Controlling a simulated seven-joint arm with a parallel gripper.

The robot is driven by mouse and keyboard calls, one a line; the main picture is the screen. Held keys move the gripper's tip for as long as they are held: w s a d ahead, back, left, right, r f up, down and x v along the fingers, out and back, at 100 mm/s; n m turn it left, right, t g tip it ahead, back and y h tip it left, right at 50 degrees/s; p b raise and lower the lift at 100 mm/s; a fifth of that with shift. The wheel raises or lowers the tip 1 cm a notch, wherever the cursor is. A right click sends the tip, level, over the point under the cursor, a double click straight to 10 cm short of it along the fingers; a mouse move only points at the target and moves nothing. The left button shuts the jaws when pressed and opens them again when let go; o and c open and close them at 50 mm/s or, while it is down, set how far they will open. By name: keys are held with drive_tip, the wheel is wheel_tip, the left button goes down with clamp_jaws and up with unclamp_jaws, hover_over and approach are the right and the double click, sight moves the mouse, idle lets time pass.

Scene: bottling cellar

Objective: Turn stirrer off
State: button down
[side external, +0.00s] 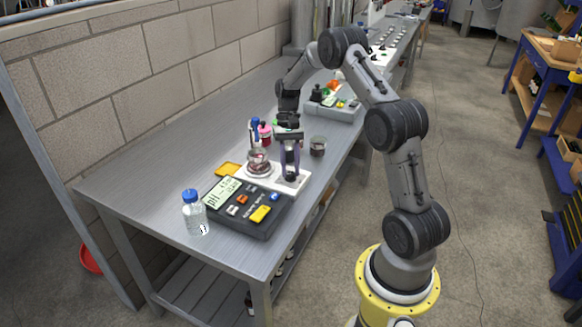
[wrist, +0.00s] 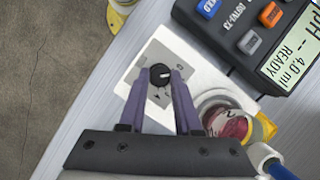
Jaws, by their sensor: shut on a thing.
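The stirrer is a white unit (side external: 301,182) on the steel bench in the side view, with a glass flask of red liquid (side external: 259,160) on its round plate. It also shows in the wrist view, with a grey panel, a black knob (wrist: 160,76) with a white mark, and the flask (wrist: 228,123) at the right. My gripper (side external: 290,173) reaches down onto the knob end of the stirrer. In the wrist view my gripper's purple fingers (wrist: 159,78) are shut on the knob, one on each side. The fingers and arm partly hide the knob in the side view.
A dark pH meter (side external: 230,211) sits close in front of the stirrer, with a blue-capped bottle (side external: 195,213) to its left. A beaker with dark contents (side external: 318,147) stands behind right of my gripper. A grey box (side external: 338,112) is farther back.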

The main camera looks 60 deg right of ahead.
drive_tip(key=shift+w+n+g+h, duration=0.1)
drive_tip(key=shift+n+g+h, duration=0.25)
drive_tip(key=shift+n, duration=0.85)
drive_tip(key=c, duration=0.6)
unclamp_jaws()
drive_tip(key=shift+r, duration=0.1)
drive_tip(key=v, duration=1.3)
drive_tip(key=shift+w+r, duration=0.2)
drive_tip(key=shift+r, duration=0.15)
